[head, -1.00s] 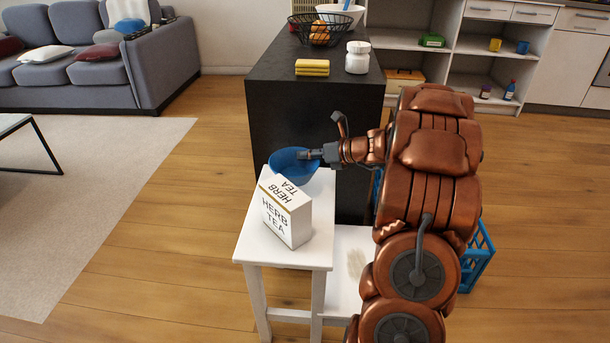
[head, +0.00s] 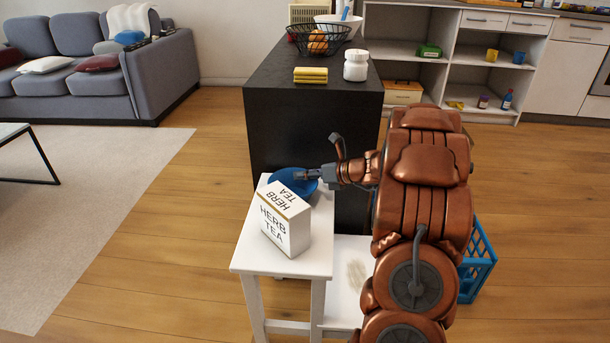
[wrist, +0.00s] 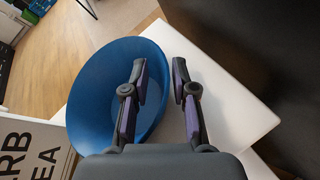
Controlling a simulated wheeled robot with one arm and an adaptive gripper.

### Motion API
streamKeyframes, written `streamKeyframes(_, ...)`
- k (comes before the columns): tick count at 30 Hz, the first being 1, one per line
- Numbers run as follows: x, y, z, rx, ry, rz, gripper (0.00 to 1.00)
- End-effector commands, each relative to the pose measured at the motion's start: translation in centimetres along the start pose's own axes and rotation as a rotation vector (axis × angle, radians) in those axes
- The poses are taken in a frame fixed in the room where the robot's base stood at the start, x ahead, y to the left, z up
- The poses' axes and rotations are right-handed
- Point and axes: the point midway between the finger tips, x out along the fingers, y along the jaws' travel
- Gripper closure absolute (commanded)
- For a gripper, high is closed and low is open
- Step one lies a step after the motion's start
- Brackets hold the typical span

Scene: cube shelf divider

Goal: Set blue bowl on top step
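The blue bowl (head: 284,178) is at the back of the white step stool's top step (head: 292,263), partly hidden behind the herb tea box. It also shows in the wrist view (wrist: 88,85), where it looks tilted; I cannot tell if it sits flat. My gripper (head: 302,176) is at the bowl's right side. In the wrist view my gripper (wrist: 161,78) has its fingers apart, the left one over the bowl's inside and the right one outside the rim, with a gap between them.
The white herb tea box (head: 285,222) stands on the top step close in front of the bowl. A black counter (head: 300,120) rises right behind the stool. A blue crate (head: 478,262) is on the floor at right. The floor left of the stool is clear.

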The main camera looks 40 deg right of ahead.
Motion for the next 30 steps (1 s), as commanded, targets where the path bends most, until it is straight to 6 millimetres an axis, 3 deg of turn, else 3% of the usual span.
streamKeyframes(13,-0.2,0.1,0.2,0.0,0.0,-0.001,0.66)
streamKeyframes(30,-10.2,0.2,0.5,0.002,-0.003,-0.001,0.66)
